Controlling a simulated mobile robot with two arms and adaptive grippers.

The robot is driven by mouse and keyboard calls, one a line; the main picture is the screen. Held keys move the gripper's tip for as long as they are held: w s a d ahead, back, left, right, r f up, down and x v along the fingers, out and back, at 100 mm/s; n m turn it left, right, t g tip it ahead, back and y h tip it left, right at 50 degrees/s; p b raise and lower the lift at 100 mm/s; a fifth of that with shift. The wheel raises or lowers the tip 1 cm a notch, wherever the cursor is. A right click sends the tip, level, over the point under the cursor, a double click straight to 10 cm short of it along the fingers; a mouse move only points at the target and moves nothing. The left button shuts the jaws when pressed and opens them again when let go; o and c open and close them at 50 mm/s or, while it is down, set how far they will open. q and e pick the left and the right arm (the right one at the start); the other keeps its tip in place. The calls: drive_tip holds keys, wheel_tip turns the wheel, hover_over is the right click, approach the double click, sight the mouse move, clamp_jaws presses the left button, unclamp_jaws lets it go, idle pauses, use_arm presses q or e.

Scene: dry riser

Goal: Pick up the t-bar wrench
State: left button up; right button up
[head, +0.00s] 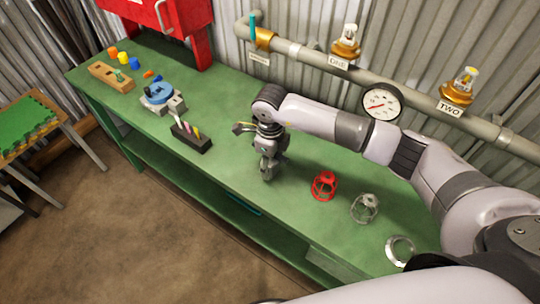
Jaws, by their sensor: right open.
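I cannot pick out a t-bar wrench with certainty; it may be hidden behind my right gripper (268,174). That gripper points down over the middle of the green workbench (240,100), its fingertips low near the bench top. It is open, and I see nothing clearly held in it. A small grey and yellowish piece (241,127) shows just left of my right wrist; I cannot tell whether it is a tool or part of the gripper. My left gripper is not in view.
Right of the gripper lie a red cage-like part (325,185), a grey one (364,207) and a metal ring (399,250). A black tool block (191,137) and blue-topped vise (158,94) stand left. A pipe with a gauge (382,102) runs behind.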

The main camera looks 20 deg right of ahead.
clamp_jaws()
idle(0.7)
